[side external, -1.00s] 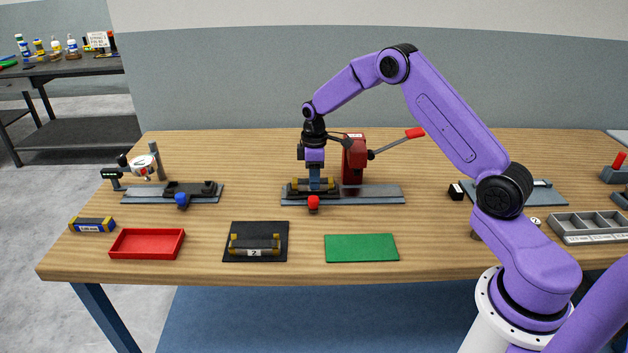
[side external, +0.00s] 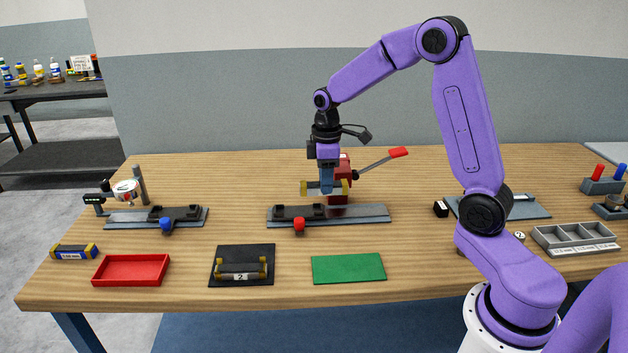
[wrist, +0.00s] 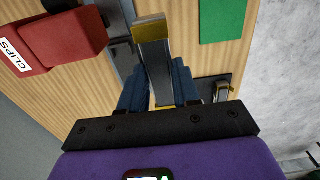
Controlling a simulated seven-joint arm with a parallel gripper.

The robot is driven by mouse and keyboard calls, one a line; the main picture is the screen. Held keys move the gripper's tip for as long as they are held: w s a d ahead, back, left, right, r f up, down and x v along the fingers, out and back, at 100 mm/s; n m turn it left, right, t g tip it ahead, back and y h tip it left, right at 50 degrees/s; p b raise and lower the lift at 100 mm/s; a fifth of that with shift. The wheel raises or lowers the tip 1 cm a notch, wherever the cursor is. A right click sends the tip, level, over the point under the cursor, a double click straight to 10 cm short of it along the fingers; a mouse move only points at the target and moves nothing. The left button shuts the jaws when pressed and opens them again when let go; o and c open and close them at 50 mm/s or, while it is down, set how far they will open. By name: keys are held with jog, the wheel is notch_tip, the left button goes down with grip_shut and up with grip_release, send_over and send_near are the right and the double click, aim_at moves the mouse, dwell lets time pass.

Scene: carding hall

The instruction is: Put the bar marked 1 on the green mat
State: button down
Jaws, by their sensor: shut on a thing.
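My gripper (side external: 326,188) is shut on a grey bar with brass-yellow ends (side external: 305,188). It holds the bar level, above the grey fixture with the red knob (side external: 360,214). In the wrist view the bar (wrist: 153,60) sits between the blue fingers; no number shows on it. The green mat (side external: 348,268) lies bare at the table's front, below and slightly right of the gripper. It also shows at the top of the wrist view (wrist: 222,20). Another bar, marked 2 (side external: 242,270), lies on a black mat (side external: 259,251) left of the green one.
A red upright block with a lever (side external: 340,195) stands just behind the held bar. An empty red tray (side external: 131,270), a blue-labelled bar (side external: 74,252) and a gauge fixture (side external: 125,219) are left. A grey compartment tray (side external: 575,238) is right. Wood before the fixture is clear.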

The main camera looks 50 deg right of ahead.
jog(key=shift+s+a+r, duration=0.15)
jog(key=shift+s+r, duration=0.75)
jog(key=shift+s+a+r, duration=0.1)
jog(key=shift+s+r, duration=0.75)
jog(key=shift+r, duration=0.05)
jog(key=s+a+f+n, duration=0.2)
jog(key=s+a, duration=0.1)
jog(key=s, duration=0.8)
jog(key=s+a+f+n, duration=0.2)
jog(key=s+a, duration=0.1)
jog(key=s, duration=0.9)
jog(key=w+f, duration=0.3)
jog(key=w, duration=0.1)
jog(key=w+f, duration=0.3)
jog(key=w, duration=0.2)
jog(key=w+d+f, duration=0.1)
jog(key=w+f, duration=0.2)
jog(key=w, duration=0.2)
jog(key=shift+w+f, duration=0.1)
jog(key=shift+f, duration=0.1)
jog(key=shift+w+f, duration=0.1)
jog(key=shift+f, duration=1.45)
jog(key=shift+f+n, duration=0.15)
jog(key=shift+n, duration=0.15)
